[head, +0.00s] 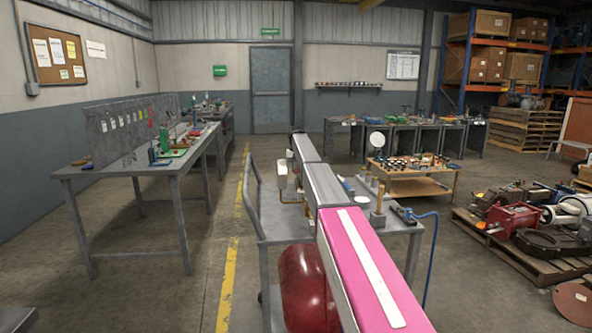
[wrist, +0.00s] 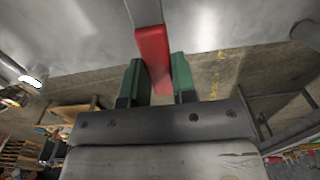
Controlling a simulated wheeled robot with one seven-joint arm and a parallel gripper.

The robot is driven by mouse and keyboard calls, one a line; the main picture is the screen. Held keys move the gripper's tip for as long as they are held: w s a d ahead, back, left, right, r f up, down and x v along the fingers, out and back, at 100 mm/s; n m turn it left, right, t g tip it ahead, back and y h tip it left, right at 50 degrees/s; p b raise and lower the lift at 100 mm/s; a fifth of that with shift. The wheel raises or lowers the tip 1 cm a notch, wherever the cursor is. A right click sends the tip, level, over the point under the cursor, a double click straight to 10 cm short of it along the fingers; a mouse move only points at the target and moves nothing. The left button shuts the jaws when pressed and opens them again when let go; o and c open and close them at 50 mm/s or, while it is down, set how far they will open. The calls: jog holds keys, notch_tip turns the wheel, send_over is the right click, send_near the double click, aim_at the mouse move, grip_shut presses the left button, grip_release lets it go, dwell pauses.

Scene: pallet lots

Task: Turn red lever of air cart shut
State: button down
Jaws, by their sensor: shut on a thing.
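The red lever (wrist: 152,56) shows in the wrist view, with a grey metal part above it. My gripper (wrist: 157,78) has its two green fingers on either side of the lever's red grip and is shut on it. In the head view, the air cart (head: 262,217) is a grey cart with a side handle, and a dark red tank (head: 301,285) sits low on it. My pink and grey arm runs across the cart and hides much of its top. The lever and my gripper are hidden in the head view.
A grey workbench (head: 120,172) with a pegboard stands at left. A pallet of machine parts (head: 530,257) lies at right, and a low wooden table (head: 412,187) stands behind the cart. A blue hose (head: 432,255) hangs at the cart's right. Floor is clear along the yellow line.

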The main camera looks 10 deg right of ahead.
jog(key=d+m, duration=0.1)
jog(key=m, duration=0.1)
jog(key=d+m, duration=0.2)
jog(key=shift+s+d+m, duration=0.3)
jog(key=shift+s, duration=0.1)
jog(key=s+d+m, duration=0.1)
jog(key=m, duration=0.1)
jog(key=s+d+m, duration=0.1)
jog(key=m, duration=0.1)
jog(key=shift+s+d+m, duration=0.1)
jog(key=shift+d+m, duration=0.2)
jog(key=shift+d, duration=0.1)
jog(key=s+m, duration=0.1)
jog(key=s+d+m, duration=0.1)
jog(key=m, duration=0.1)
jog(key=s+m, duration=0.1)
jog(key=shift+d, duration=0.35)
jog(key=shift+s+d+m, duration=0.15)
jog(key=shift+s+m, duration=0.6)
jog(key=shift+m, duration=0.4)
jog(key=shift+s+d+m, duration=0.15)
jog(key=shift+s+m, duration=0.55)
jog(key=shift+m, duration=0.45)
jog(key=c, duration=0.9)
grip_release()
jog(key=shift+r, duration=0.1)
notch_tip(320, 180, up, 11)
jog(key=shift+f, duration=0.15)
jog(key=shift+s, duration=0.15)
